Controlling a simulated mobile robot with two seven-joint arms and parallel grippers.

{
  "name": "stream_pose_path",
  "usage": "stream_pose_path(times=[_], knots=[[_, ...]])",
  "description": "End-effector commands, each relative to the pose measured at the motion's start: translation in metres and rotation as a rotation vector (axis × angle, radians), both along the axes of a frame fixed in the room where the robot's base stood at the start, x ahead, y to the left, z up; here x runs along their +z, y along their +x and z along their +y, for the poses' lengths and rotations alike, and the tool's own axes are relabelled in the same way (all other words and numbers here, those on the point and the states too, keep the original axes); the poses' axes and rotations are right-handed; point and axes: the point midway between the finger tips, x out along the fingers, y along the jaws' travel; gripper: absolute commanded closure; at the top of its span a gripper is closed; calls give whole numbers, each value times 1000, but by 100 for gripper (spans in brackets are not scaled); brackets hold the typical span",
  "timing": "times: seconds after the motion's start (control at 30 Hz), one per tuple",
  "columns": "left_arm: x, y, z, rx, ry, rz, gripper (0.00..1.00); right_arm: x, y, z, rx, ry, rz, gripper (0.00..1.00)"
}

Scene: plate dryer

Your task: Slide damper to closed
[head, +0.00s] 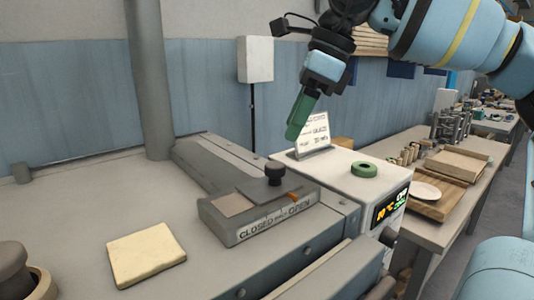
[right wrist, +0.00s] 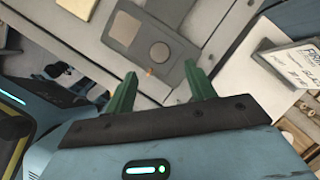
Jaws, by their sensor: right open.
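The damper slide (head: 262,187) is a grey plate on a low box marked CLOSED at the left and OPEN at the right. Its dark round knob (head: 275,174) stands toward the OPEN end, and a small orange pointer (head: 295,196) sits near the OPEN lettering. A paler patch (head: 232,204) shows at the CLOSED end. My right gripper (head: 299,117), with green fingers, is above and beyond the knob, apart from it. In the right wrist view the open, empty fingers (right wrist: 160,88) point toward the knob (right wrist: 160,51). My left gripper is not in view.
A white control box (head: 345,180) with a lit display, a green ring (head: 364,169) and a propped card (head: 312,137) stands right of the damper. A cream cloth-like square (head: 146,255) lies at front left. A vertical pipe (head: 150,80) rises behind.

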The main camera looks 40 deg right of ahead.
Motion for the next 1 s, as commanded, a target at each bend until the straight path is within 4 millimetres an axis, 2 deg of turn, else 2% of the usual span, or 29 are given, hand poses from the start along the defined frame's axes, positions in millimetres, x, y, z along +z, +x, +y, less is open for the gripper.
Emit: stream_pose_path(times=[0.17,0.6,0.77,1.0], knots=[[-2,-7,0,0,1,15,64,-9,3,2,0,1,4,45],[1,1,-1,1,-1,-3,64,-64,20,16,1,1,2,45],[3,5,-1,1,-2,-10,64,-72,23,18,0,2,1,45],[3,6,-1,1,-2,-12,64,-73,23,19,-1,2,0,45]])
